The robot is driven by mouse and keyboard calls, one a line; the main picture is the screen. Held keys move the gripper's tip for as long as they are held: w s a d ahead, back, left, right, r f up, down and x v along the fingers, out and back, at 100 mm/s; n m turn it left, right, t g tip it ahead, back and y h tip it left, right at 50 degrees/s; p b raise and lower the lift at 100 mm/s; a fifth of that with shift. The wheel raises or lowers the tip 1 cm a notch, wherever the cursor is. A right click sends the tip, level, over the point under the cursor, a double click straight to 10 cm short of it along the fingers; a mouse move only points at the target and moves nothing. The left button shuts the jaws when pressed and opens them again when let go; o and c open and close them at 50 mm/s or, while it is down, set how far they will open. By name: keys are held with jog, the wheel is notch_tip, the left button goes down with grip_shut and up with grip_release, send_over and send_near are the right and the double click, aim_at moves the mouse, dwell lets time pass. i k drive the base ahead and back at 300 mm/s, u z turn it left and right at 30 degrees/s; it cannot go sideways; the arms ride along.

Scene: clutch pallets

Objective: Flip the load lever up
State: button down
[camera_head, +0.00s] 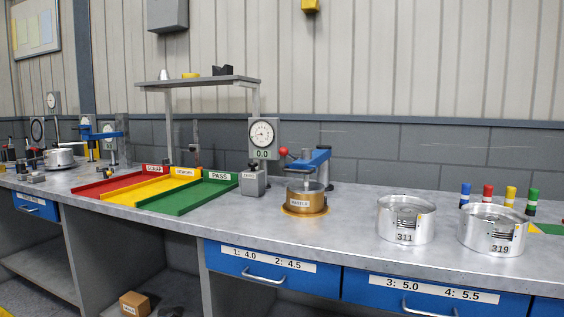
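A blue press fixture (314,160) stands on the bench at the centre of the view, just right of a dial gauge (263,136) that reads 0.0. A lever with a red ball knob (283,152) sticks out from the fixture to the left, and the knob sits roughly level with the fixture's top. A brass cylinder labelled MASTER (302,200) sits under the fixture on a round gold base. I cannot tell whether the fixture presses on it. My gripper is not in view.
Two silver clutch parts, 311 (405,220) and 319 (492,230), sit to the right, with several coloured markers behind them. Red, yellow and green trays (196,197) lie to the left. A grey block (253,182) stands beside the gauge. Blue drawers (262,265) run below.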

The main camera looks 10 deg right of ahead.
aim_at(283, 150)
jog(key=u, duration=0.6)
jog(key=k, duration=1.2)
jog(key=z, duration=0.45)
jog(key=i, duration=1)
